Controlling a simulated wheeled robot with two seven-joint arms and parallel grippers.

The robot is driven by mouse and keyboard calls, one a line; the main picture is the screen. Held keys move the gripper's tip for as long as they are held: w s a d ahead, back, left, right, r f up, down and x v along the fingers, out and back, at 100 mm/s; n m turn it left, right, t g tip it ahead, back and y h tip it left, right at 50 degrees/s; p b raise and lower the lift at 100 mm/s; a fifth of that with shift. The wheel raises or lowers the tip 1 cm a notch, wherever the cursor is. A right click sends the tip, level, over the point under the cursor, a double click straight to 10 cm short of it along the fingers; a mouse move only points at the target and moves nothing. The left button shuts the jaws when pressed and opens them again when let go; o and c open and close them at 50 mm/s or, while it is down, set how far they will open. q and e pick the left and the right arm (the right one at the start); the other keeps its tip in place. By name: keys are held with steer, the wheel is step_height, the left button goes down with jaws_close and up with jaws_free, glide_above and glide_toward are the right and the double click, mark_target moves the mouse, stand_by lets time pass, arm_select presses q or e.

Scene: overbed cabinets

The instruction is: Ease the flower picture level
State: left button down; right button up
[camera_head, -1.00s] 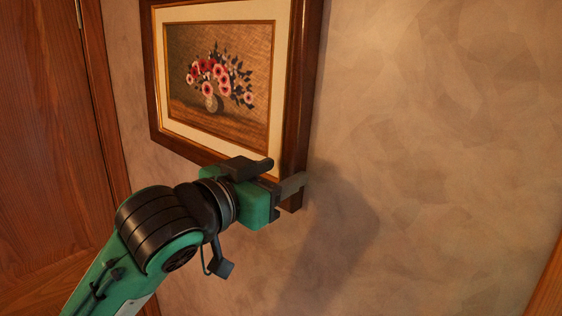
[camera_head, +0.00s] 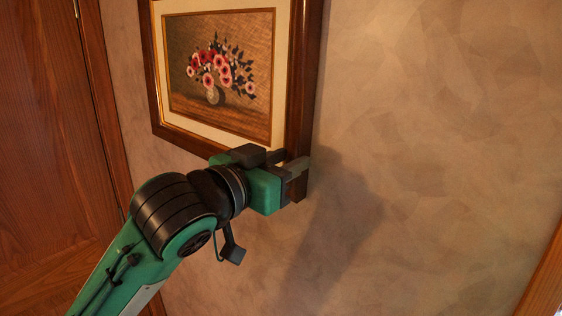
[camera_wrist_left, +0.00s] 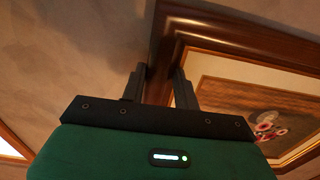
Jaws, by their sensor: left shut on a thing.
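The flower picture (camera_head: 218,75) hangs on the wall in a brown wooden frame with a cream mat. Its top edge is cut off in the head view. My left gripper (camera_head: 291,165) is shut on the frame's lower right corner, with fingers on both sides of the frame's side piece. In the left wrist view the picture (camera_wrist_left: 235,85) shows at the right, and the gripper's fingers (camera_wrist_left: 160,85) straddle the frame near its corner. My right gripper is in neither view.
A wooden door (camera_head: 45,150) with its trim stands at the left. The mottled beige wall (camera_head: 440,130) is bare to the right of the picture. A wooden edge (camera_head: 548,285) shows at the lower right.

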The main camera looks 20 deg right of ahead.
arm_select(q)
steer(key=shift+s+d+r+n, duration=0.3)
steer(key=shift+s+d+r, duration=0.1)
steer(key=shift+s+r, duration=0.2)
steer(key=shift+w, duration=0.1)
steer(key=c, duration=1)
jaws_free()
steer(key=shift+c, duration=0.2)
steer(key=shift+a, duration=0.1)
steer(key=shift+s+a+f, duration=0.1)
steer(key=shift+s+a, duration=0.1)
steer(key=shift+a, duration=0.05)
steer(key=b+v, duration=0.4)
steer(key=v, duration=0.9)
